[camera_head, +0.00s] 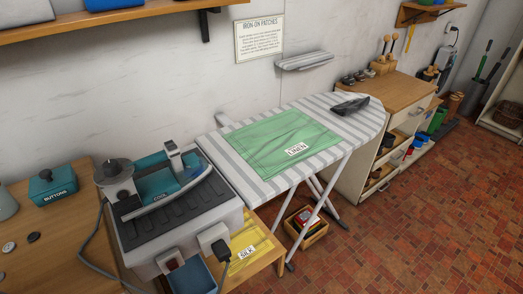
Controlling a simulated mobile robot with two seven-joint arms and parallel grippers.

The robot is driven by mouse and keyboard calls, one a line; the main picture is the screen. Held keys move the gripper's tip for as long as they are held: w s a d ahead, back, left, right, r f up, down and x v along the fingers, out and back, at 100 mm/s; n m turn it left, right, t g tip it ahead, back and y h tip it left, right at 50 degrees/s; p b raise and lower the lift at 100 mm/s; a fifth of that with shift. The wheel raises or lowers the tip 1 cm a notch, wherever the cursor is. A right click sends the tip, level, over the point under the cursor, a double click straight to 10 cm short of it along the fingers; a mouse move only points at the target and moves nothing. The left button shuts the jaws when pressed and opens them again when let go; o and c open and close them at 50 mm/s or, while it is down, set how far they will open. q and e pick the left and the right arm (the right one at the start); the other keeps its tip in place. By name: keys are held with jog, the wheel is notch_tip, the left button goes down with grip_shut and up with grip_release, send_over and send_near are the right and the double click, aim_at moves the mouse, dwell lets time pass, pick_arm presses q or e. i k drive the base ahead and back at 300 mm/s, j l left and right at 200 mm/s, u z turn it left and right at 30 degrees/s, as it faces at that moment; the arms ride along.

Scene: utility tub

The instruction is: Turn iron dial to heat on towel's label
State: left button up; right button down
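A teal and grey iron (178,175) rests on a grey ridged stand (150,229) at the lower left. A round grey dial (119,184) with a dark top sits at its left end. A small label reading "COOL" (160,197) shows on the iron's near side. A green towel (262,139) lies flat on the striped ironing board (236,176). Its white label (297,149) reads "LINEN". The dial's pointer and marks are too small to read. Neither of my grippers is in view.
A yellow cloth (245,238) labelled "SILK" lies right of the stand. A black plug (223,252), red switch (171,264) and blue bin (193,276) are at the stand's front. A "BUTTONS" box (52,185) stands left. A dark object (350,105) lies on the board's far end.

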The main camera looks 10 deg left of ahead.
aim_at(111, 168)
jog(key=u, duration=1.45)
